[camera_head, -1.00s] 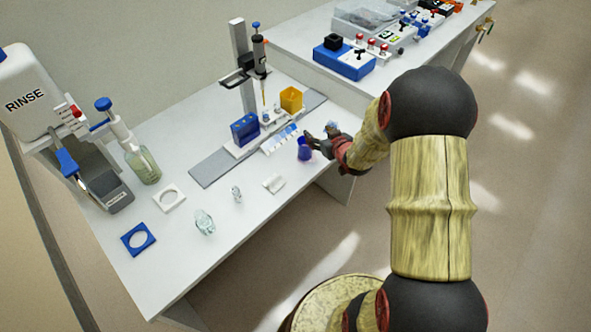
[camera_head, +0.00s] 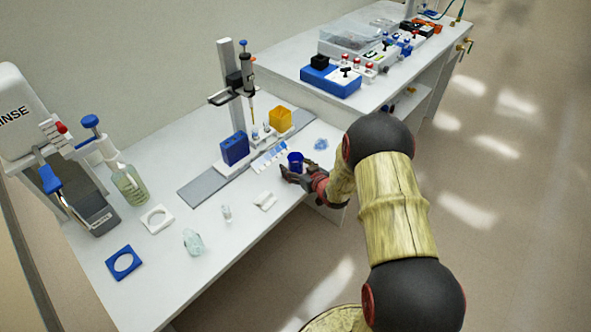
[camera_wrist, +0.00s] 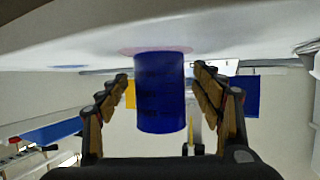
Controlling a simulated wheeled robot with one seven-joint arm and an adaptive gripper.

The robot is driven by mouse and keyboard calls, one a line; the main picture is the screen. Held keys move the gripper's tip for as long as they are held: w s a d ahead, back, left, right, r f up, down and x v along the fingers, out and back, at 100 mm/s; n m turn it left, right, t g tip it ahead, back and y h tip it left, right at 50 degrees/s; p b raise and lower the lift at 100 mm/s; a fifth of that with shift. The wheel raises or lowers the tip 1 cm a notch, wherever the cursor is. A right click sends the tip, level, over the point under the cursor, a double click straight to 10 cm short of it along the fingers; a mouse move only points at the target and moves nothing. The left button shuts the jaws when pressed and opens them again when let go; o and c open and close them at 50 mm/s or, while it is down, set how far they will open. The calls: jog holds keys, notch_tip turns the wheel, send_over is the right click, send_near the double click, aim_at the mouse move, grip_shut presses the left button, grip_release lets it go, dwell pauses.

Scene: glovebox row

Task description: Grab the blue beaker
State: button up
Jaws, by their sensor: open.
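The blue beaker (camera_head: 295,160) stands on the white bench near its right front edge in the head view. In the wrist view the blue beaker (camera_wrist: 161,92) is in the middle of the picture, upside down because the camera is turned over. My gripper (camera_wrist: 161,85) is open, with one finger on each side of the beaker and a visible gap on both sides. In the head view my gripper (camera_head: 290,172) is low at the beaker's near side, and its fingers partly hide the beaker's lower part.
Behind the beaker are a colour-marked strip (camera_head: 269,158), a blue rack (camera_head: 235,149), a yellow box (camera_head: 280,118) and a pipette stand (camera_head: 231,90). Crumpled bluish film (camera_head: 321,144) lies to the right. A small white block (camera_head: 265,200) and small glassware lie left of the gripper.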

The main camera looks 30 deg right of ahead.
jog(key=shift+w, duration=0.15)
jog(key=shift+c, duration=1.2)
jog(key=c, duration=1)
jog(key=shift+c, duration=0.4)
jog(key=shift+r, duration=0.1)
